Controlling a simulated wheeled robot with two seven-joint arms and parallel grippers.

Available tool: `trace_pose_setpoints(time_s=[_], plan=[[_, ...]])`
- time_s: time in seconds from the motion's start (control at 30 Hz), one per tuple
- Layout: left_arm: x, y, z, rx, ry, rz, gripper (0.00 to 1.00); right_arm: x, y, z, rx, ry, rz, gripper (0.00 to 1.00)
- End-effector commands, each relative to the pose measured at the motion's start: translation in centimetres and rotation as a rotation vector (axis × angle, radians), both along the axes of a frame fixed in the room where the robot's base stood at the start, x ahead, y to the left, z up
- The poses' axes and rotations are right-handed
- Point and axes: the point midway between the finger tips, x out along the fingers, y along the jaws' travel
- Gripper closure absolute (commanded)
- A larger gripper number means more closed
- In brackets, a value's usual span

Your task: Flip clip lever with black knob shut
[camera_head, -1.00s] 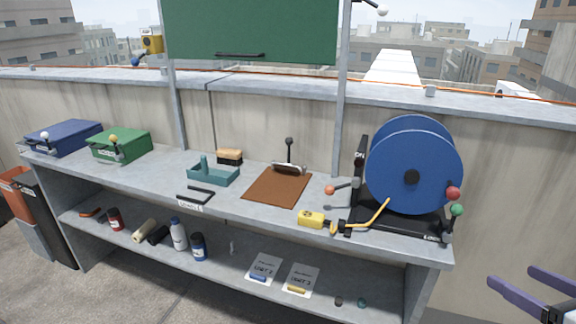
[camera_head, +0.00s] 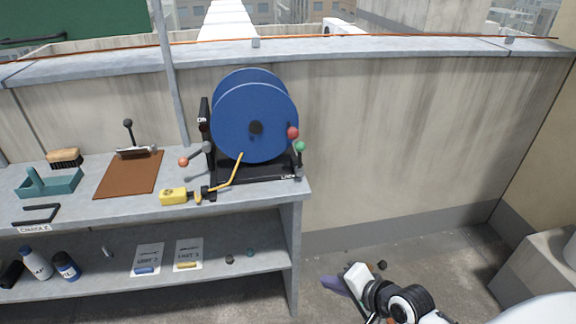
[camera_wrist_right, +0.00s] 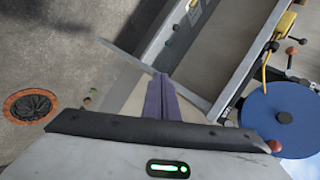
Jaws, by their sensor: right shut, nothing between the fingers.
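The clip lever with a black knob (camera_head: 128,124) stands upright from the metal clip (camera_head: 136,152) at the back edge of a brown board (camera_head: 122,177). The board lies on the grey bench top, left of the blue reel. My right gripper (camera_head: 333,284) is low at the right, out past the bench's right end and far from the lever. In the right wrist view its purple fingers (camera_wrist_right: 161,98) are together with nothing between them. My left gripper is in neither view.
The blue reel (camera_head: 254,115) stands at the bench's right end, with orange, red and green knobbed levers around it. A yellow tag (camera_head: 173,196) lies before it. A teal caddy (camera_head: 50,184) and brush (camera_head: 64,158) sit left of the board. Floor right of the bench is mostly open.

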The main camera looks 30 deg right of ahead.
Motion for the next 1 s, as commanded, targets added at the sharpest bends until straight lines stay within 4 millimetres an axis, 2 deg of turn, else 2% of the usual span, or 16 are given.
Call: trace_pose_setpoints(time_s=[0.03,0.2,0.3,0.4,0.5,0.6,1.0], plan=[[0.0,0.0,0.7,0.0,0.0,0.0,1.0,-1.7,2.1,-1.2,-0.128,0.013,0.131,1.0],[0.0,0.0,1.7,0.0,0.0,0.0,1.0,-6.3,8.7,-4.2,-0.557,-0.017,0.595,1.0],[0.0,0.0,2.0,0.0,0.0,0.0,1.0,-8.5,11.8,-4.9,-0.739,-0.054,0.807,1.0],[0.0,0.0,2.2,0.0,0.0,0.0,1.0,-10.0,14.1,-5.2,-0.864,-0.092,0.952,1.0],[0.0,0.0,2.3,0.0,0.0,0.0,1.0,-10.8,15.3,-5.3,-0.934,-0.116,1.032,1.0],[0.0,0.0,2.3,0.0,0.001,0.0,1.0,-11.0,15.7,-5.3,-0.961,-0.126,1.061,1.0],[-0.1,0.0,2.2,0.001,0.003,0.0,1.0,-11.0,15.6,-5.4,-0.962,-0.126,1.061,1.0]])
